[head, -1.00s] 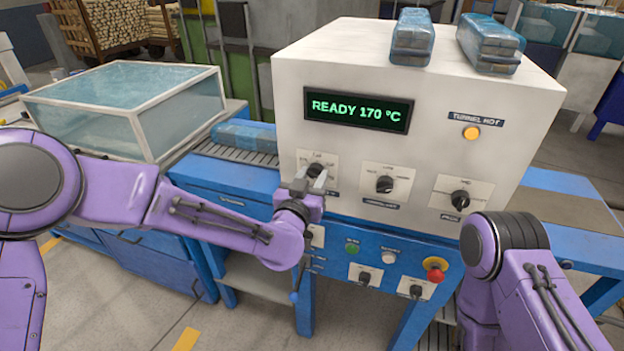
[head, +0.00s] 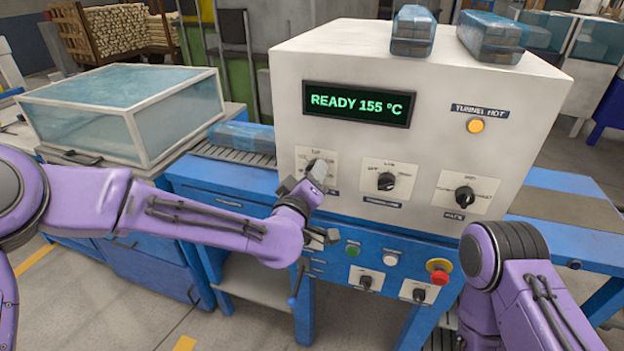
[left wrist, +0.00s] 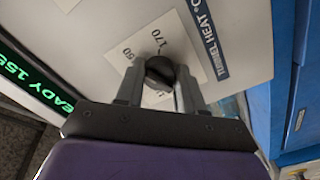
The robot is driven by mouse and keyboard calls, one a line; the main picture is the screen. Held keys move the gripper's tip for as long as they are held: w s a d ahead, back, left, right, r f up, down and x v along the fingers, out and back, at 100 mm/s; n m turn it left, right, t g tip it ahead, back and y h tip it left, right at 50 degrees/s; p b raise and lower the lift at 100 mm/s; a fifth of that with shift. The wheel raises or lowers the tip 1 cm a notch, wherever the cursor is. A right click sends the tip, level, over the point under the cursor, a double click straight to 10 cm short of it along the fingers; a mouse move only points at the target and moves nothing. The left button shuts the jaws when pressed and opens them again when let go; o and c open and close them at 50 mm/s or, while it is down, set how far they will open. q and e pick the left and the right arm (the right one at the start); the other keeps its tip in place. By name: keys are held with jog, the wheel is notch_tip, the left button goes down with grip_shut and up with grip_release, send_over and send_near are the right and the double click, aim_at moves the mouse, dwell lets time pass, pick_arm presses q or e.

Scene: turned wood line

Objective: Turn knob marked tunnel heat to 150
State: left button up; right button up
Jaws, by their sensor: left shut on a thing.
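The tunnel heat knob (left wrist: 160,72) is black and sits on a white dial plate with the numbers 170 and 150 partly showing in the left wrist view. Its label (left wrist: 208,40) reads TUNNEL HEAT. My left gripper (left wrist: 158,85) is shut on this knob, one finger on each side. In the head view my left gripper (head: 312,178) partly covers the knob (head: 317,165) and its dial. The display (head: 357,104) reads READY 155 °C. My right arm shows at the lower right of the head view, but its gripper is not visible.
Two more black knobs, a middle one (head: 386,181) and a right one (head: 464,197), are on the same white panel. Below are a green button (head: 352,250) and a red stop button (head: 438,268). An amber lamp (head: 475,126) marked TUNNEL HOT is lit.

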pick_arm(q)
jog(key=shift+n, duration=0.5)
dwell(0.3)
jog(key=o, duration=1)
jog(key=shift+o, duration=0.2)
jog(key=b+v, duration=0.2)
jog(key=v, duration=0.8)
jog(key=shift+s, duration=0.3)
